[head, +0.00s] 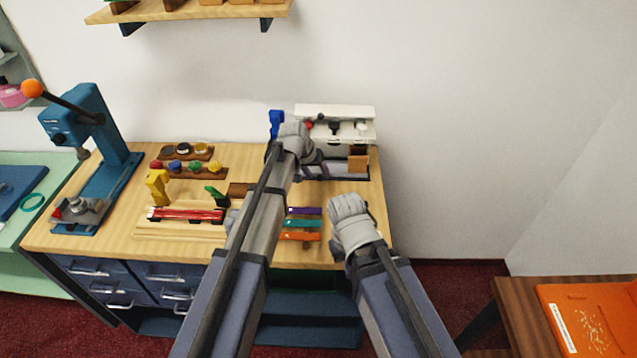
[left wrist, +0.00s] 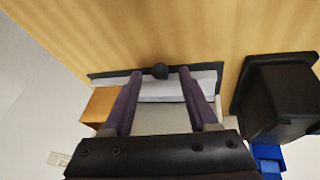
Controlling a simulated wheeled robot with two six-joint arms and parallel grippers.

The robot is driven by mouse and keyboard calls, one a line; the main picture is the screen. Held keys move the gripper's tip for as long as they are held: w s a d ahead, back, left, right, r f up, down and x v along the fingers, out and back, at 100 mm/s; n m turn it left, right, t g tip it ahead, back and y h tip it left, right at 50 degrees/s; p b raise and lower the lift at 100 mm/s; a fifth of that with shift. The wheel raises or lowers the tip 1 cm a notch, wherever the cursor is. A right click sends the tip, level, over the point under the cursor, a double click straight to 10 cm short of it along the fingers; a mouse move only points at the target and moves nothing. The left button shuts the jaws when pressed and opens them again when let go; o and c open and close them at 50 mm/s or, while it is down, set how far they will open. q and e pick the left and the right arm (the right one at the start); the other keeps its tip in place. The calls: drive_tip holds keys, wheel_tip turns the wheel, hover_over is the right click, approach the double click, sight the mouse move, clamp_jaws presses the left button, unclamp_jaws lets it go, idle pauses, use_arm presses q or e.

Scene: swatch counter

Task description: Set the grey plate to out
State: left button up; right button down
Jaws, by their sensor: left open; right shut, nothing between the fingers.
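My right gripper (head: 352,222) is shut and empty above the counter's front right.
An orange-brown block (head: 358,163) stands right of the plate; a black box (left wrist: 275,95) is on its other side. Purple, teal and orange swatches (head: 303,223) lie near my right gripper. A blue press (head: 90,130) stands at the left. Wall lies behind.

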use_arm(q)
drive_tip(key=shift+b+x, duration=0.45)
drive_tip(key=shift+x, duration=0.45)
clamp_jaws()
idle(0.8)
